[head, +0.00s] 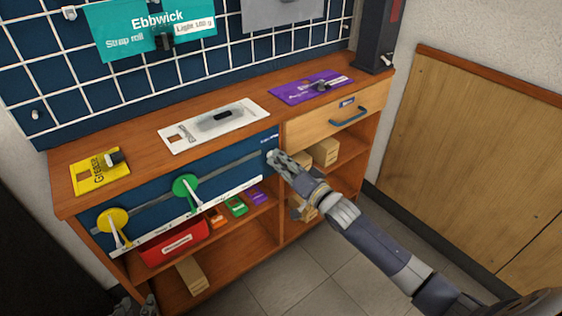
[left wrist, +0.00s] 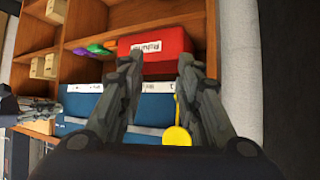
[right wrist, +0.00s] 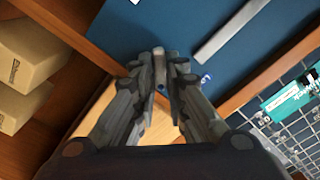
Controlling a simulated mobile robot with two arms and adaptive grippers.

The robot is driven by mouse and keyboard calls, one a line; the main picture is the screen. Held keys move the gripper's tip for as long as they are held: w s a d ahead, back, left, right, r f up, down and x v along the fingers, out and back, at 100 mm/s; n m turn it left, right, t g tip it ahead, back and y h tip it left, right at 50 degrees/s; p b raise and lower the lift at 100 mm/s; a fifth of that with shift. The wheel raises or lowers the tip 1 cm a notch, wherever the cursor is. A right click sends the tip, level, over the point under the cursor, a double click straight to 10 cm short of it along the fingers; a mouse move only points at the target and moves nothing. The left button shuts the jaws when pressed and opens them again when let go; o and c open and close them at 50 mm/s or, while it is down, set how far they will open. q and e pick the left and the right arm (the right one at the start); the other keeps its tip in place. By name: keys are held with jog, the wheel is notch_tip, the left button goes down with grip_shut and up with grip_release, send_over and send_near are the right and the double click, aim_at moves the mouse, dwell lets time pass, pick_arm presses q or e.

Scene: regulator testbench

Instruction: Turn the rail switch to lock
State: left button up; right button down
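A blue panel (head: 140,212) with a grey slotted rail (head: 228,166) fronts the left part of the wooden bench. My right gripper (head: 274,157) is at the right end of this panel, just past the rail's end. In the right wrist view its fingers (right wrist: 161,78) are closed around a small grey lever, which I take to be the rail switch (right wrist: 159,60). The switch is mostly hidden by the fingers, and its setting cannot be read. My left gripper (head: 138,307) is low at the bottom left. In the left wrist view its fingers (left wrist: 158,65) are apart and empty.
A red box (head: 172,243) lies on the shelf below. A drawer handle (head: 348,117) juts out right of the panel. The floor (head: 285,275) in front is clear.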

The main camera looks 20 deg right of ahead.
dwell(0.3)
pick_arm(q)
jog(key=s+a+f+g+y+p, duration=0.1)
jog(key=s+a+f+g+p, duration=0.15)
jog(key=s, duration=0.35)
jog(key=s+a+f+g+y+p, duration=0.1)
jog(key=s+a+g+p, duration=0.1)
jog(key=s+g, duration=0.3)
pick_arm(e)
jog(key=n+p, duration=0.1)
jog(key=n, duration=0.4)
jog(key=n+p, duration=0.1)
jog(key=n, duration=0.4)
jog(key=n+p, duration=0.1)
jog(key=n, duration=0.4)
jog(key=shift+a+r, duration=0.1)
jog(key=shift+a, duration=0.15)
pick_arm(q)
notch_tip(320, 180, down, 11)
jog(key=shift+d, duration=0.45)
pick_arm(e)
jog(key=shift+n, duration=1.4)
pick_arm(q)
jog(key=shift+f, duration=0.1)
